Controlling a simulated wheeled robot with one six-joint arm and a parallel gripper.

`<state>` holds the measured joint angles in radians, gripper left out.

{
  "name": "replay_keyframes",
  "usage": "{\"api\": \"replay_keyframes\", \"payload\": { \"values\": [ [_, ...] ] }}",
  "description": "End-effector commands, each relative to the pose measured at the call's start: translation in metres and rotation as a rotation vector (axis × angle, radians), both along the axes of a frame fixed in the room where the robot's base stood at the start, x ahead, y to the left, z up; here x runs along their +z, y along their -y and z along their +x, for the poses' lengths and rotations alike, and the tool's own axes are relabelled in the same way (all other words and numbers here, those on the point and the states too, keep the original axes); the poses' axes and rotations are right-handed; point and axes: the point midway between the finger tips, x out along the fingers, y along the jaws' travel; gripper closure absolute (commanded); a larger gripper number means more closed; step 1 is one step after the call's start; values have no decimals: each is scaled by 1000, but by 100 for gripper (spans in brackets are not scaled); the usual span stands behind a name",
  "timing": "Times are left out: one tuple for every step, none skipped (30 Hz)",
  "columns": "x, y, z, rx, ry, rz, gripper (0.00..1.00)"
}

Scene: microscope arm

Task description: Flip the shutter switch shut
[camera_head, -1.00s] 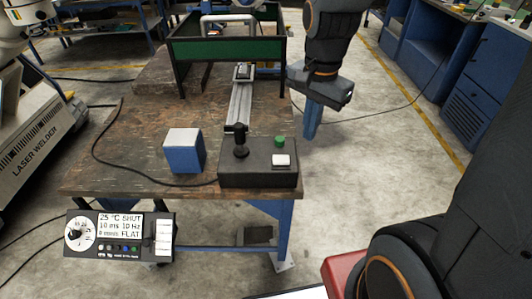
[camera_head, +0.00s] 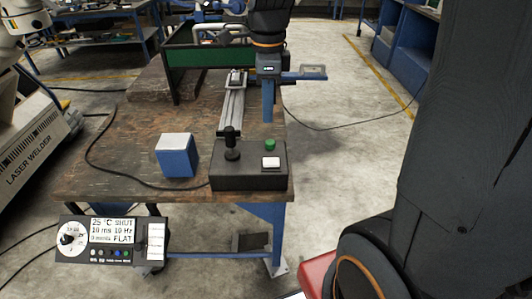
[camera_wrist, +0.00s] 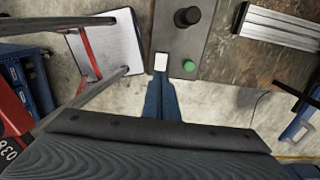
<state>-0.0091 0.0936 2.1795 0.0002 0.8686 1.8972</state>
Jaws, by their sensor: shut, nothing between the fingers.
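A control panel (camera_head: 73,262) hangs at the front left of the bench, with a dial (camera_head: 72,239), a row of small buttons and a display (camera_head: 111,231) reading "25 °C SHUT", "10 ms 10 Hz" and "FLAT". My gripper (camera_head: 267,118) is shut and empty, pointing down near the bench's right edge, behind the black control box and well away from the panel. In the wrist view, its blue fingers (camera_wrist: 161,85) are together near the box's white button.
The black control box (camera_head: 230,180) carries a joystick (camera_head: 232,148), a green button (camera_head: 270,144) and a white button (camera_head: 271,162). A blue block (camera_head: 177,160), a metal rail (camera_head: 231,112) and a dark green frame (camera_head: 195,56) are on the bench (camera_head: 120,165). A cable crosses it.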

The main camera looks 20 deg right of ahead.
Motion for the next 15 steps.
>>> {"api": "replay_keyframes", "payload": {
  "values": [
    [0, 0, 0, 1, 0, 0, 100],
    [0, 0, 0, 1, 0, 0, 100],
    [-1, 0, 0, 1, 0, 0, 100],
    [-2, 0, 0, 2, -1, 0, 100],
    [-3, 0, -1, 2, -2, 0, 100],
    [-6, 0, -1, 2, -2, 0, 100],
    [-8, 0, -1, 2, -2, 0, 100],
    [-12, 0, -1, 2, -3, 0, 100],
    [-17, -1, -1, 3, -4, 0, 100],
    [-22, 0, -1, 3, -4, 0, 100],
    [-27, -1, -2, 3, -5, 0, 100],
    [-34, 0, -1, 3, -5, 0, 100],
    [-40, -1, -2, 3, -6, 0, 100],
    [-46, -1, -2, 3, -6, 0, 100],
    [-54, -1, -2, 3, -6, 0, 100]
  ]
}}
